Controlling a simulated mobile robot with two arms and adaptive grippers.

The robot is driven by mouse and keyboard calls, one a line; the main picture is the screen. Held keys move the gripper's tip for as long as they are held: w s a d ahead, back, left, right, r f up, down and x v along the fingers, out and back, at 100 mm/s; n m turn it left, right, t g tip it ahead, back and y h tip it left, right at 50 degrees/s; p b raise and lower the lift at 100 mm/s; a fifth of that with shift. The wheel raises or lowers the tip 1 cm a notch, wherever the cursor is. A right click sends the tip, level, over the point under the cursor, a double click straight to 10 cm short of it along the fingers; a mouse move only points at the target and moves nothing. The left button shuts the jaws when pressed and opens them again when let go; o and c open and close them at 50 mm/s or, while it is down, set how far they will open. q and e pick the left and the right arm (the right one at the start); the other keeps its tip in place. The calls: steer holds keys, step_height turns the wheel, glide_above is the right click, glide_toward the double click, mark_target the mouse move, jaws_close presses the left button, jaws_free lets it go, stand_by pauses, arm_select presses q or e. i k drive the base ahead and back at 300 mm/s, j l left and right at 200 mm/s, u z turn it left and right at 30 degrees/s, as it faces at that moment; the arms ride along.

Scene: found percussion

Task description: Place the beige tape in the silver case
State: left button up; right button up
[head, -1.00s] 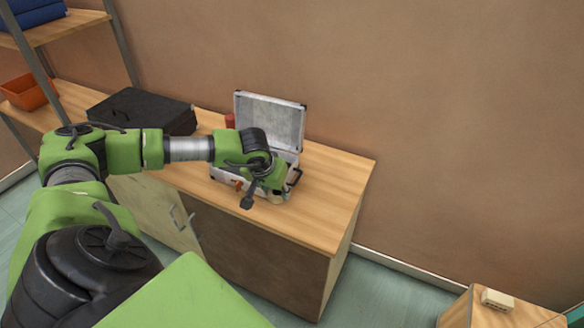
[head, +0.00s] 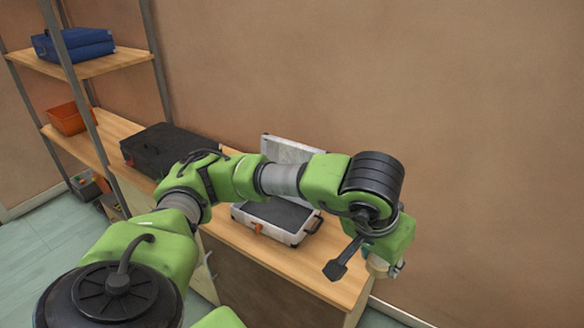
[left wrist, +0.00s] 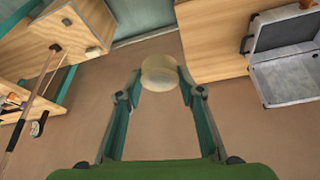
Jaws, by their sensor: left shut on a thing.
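The beige tape (left wrist: 159,76) is a round roll held between the fingertips of my left gripper (left wrist: 160,88), which is shut on it. In the head view the tape (head: 377,266) partly shows below my left gripper (head: 388,268), in front of and to the right of the silver case. The silver case (head: 296,238) stands open on the wooden cabinet, its lid up against the wall side and partly hidden by my arm. In the left wrist view the silver case (left wrist: 288,84) is at the right, apart from the tape, and its visible dark-lined interior looks empty. My right gripper is not in view.
The wooden cabinet top (head: 250,242) has bare room around the silver case. A black case (head: 165,148) lies to its left. A shelf holds a blue case (head: 74,45) and an orange bin (head: 68,118). The left wrist view shows another wooden surface (left wrist: 60,35) at upper left.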

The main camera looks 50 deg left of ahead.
mark_target(276, 213)
steer(key=i+u, duration=0.15)
steer(key=i, duration=0.35)
steer(key=i+l+u, duration=0.15)
steer(key=i, duration=0.4)
steer(key=u, duration=0.9)
